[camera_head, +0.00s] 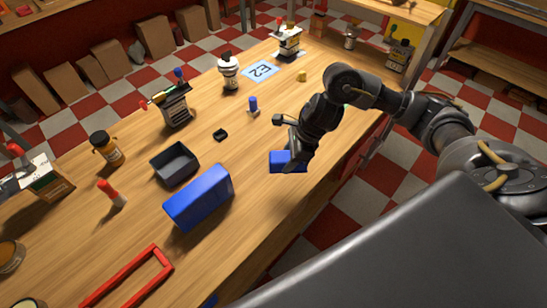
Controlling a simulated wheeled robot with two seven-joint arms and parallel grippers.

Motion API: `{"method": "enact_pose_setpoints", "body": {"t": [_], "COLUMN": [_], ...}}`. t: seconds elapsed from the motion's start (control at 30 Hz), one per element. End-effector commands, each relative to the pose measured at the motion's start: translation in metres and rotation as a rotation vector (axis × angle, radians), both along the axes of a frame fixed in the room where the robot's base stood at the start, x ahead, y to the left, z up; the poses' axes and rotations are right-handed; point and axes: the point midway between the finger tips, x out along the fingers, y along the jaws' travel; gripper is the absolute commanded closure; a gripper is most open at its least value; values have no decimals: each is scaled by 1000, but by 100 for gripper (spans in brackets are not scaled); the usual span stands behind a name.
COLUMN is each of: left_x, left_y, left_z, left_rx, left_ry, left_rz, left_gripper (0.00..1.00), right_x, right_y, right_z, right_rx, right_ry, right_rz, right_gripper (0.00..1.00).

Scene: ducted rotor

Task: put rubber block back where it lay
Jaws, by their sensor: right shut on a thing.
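A blue block (281,163) sits low at my right gripper, near the table's right-hand edge, and I take it as the rubber block. My right gripper (294,150) points down over it and is shut on it. The gripper and wrist hide part of the block, and I cannot tell whether its underside touches the table.
On the wooden table (130,235), a larger blue box (198,198) and a dark open tray (174,165) stand left of the gripper. A red frame (154,250) lies in front.

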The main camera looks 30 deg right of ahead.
Motion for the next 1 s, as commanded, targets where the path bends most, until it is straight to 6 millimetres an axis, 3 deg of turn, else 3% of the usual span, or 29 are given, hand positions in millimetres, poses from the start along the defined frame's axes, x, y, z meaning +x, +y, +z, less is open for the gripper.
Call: {"method": "enact_pose_setpoints", "body": {"t": [0.2, 0.4, 0.87, 1.0], "left_x": [0, 0, 1, 1], "left_y": [0, 0, 0, 0], "left_z": [11, 16, 19, 33], "left_rx": [0, 0, 0, 0], "left_ry": [0, 0, 0, -1], "left_rz": [0, 0, 0, 0], "left_gripper": [19, 19, 19, 19], "right_x": [49, 77, 96, 94], "right_y": [-2, -3, -4, -4], "right_z": [-20, -57, -80, -98], "right_rx": [2, 1, 0, 2], "right_ry": [6, 5, 3, 6], "right_rz": [-4, -1, 1, 0], "right_gripper": [80, 80, 80, 80]}}
